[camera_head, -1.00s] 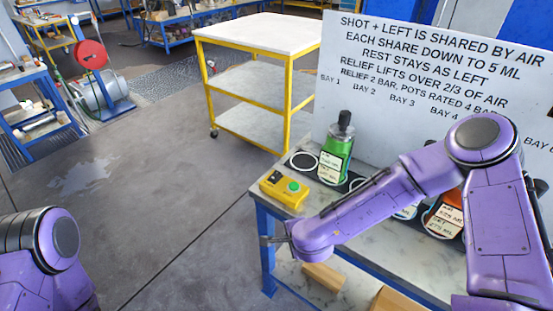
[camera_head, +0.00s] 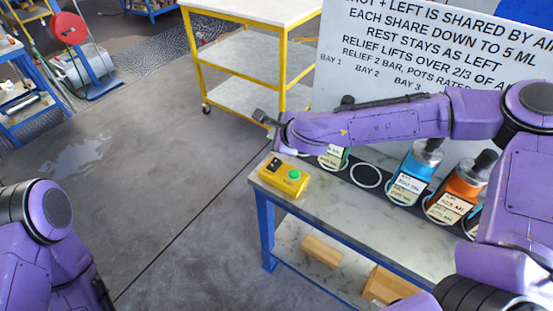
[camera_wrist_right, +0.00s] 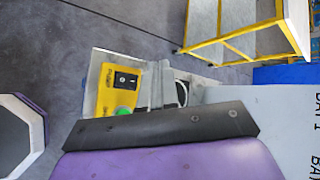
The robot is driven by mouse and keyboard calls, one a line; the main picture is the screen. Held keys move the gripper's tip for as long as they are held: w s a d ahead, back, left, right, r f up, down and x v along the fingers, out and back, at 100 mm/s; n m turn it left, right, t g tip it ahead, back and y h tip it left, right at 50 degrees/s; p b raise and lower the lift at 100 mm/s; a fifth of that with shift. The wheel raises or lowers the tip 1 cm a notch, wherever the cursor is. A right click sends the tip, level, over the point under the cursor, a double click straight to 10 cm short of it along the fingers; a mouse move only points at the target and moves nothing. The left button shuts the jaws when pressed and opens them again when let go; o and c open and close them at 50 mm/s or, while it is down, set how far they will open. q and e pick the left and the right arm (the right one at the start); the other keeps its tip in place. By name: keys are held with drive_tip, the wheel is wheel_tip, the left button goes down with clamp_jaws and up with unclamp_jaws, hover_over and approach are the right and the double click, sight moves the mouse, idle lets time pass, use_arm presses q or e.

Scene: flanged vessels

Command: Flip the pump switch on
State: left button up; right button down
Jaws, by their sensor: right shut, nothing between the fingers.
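The yellow pump box (camera_head: 281,181) sits on the near left corner of the bench top. It has a black switch (camera_head: 274,165) and a green round button (camera_head: 294,174). In the right wrist view the box (camera_wrist_right: 103,94) and its black-and-white rocker switch (camera_wrist_right: 126,80) show left of the fingers; which way the rocker is set I cannot tell. My right gripper (camera_head: 264,119) is shut and empty, appearing above and beyond the box, apart from it. The shut fingers also show in the wrist view (camera_wrist_right: 162,84). My left gripper is out of view.
A green vessel (camera_head: 333,160) stands behind my right forearm, mostly hidden. A blue vessel (camera_head: 415,172) and an orange one (camera_head: 457,194) stand to the right along the bench (camera_head: 350,217). A lettered board (camera_head: 400,60) rises behind. A yellow trolley (camera_head: 245,58) stands beyond.

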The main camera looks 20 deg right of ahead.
drive_tip(key=b, duration=0.6)
hover_over(278, 163)
drive_tip(key=f, duration=0.7)
drive_tip(key=shift+s+a+f, duration=0.15)
drive_tip(key=shift+a+f, duration=0.05)
drive_tip(key=shift+f, duration=0.2)
drive_tip(key=shift+f+b, duration=0.4)
drive_tip(key=shift+f, duration=0.1)
idle(0.4)
drive_tip(key=shift+d+f, duration=0.1)
drive_tip(key=shift+f, duration=0.2)
drive_tip(key=shift+f+b, duration=0.45)
drive_tip(key=shift+b, duration=0.05)
idle(0.4)
drive_tip(key=shift+r+p, duration=0.75)
drive_tip(key=shift+r, duration=0.15)
